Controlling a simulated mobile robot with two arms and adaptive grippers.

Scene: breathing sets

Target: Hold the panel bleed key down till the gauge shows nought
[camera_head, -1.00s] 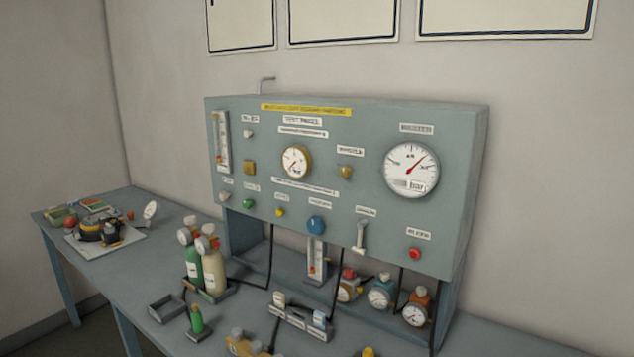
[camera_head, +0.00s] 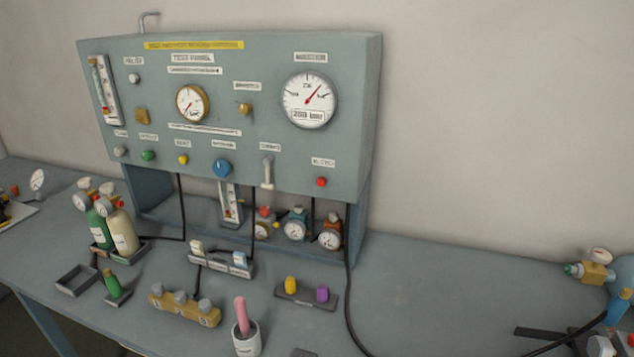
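The grey-green test panel (camera_head: 232,80) stands on the bench. A red key (camera_head: 321,182) sits at its lower right under a small label too blurred to read surely. Above it is the large white gauge (camera_head: 309,100). Its red needle points up and to the right, away from the low end of the scale. A smaller brass-rimmed gauge (camera_head: 193,103) is left of it. No gripper of mine is in view, and nothing touches the red key.
Two cylinders (camera_head: 122,232), a brass block (camera_head: 184,308) and a white cup (camera_head: 246,338) stand in front of the panel. A black hose (camera_head: 348,290) hangs at the right. A brass-and-blue fitting (camera_head: 597,272) lies far right.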

